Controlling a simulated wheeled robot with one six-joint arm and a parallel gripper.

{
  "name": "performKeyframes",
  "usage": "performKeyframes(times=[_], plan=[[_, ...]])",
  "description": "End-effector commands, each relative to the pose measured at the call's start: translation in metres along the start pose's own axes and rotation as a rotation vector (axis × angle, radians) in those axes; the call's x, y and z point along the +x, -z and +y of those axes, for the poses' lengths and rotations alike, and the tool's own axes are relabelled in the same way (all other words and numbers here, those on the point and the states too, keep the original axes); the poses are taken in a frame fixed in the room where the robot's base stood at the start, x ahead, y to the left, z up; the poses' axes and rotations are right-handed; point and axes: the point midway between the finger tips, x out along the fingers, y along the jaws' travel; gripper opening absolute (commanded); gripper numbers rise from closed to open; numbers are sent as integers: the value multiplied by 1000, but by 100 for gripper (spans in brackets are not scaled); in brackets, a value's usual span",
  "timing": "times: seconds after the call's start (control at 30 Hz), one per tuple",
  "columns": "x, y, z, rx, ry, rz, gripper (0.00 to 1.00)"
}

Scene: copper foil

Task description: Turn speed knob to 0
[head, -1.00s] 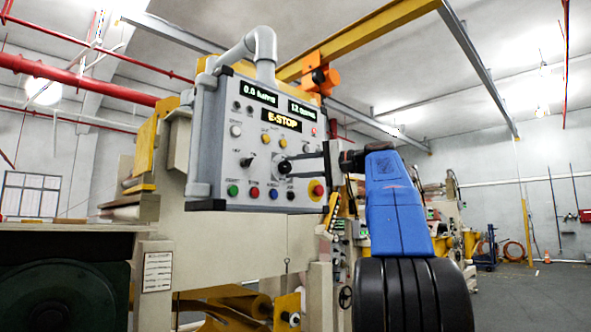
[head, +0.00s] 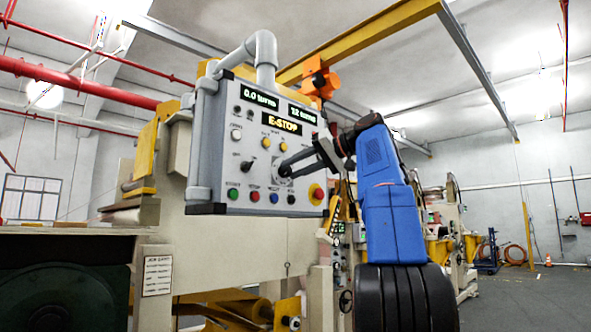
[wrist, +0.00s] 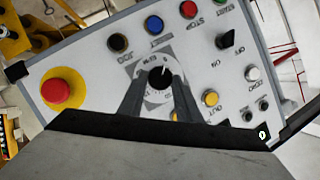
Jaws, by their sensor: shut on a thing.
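The speed knob is a black round knob with a white pointer line on a grey square dial plate. It sits on the grey control panel (head: 228,150). In the wrist view the knob (wrist: 160,78) is between the fingertips of my gripper (wrist: 160,84), which is shut on it. The pointer line points toward the upper part of the dial in that view; the dial numbers are too small to read. In the head view my gripper (head: 287,170) reaches the panel from the right, and its fingers partly hide the knob.
A red emergency stop button (wrist: 56,91) on a yellow ring is beside the knob. A black selector switch (wrist: 225,40) and several coloured buttons surround it. Open floor lies at the right.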

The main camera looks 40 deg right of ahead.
Motion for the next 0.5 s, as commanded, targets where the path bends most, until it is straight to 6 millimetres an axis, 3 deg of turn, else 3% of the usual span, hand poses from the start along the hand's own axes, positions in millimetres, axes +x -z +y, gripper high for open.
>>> performKeyframes(times=[0.5], plan=[[1, -1, 0, -40, -18, -7, 9]])
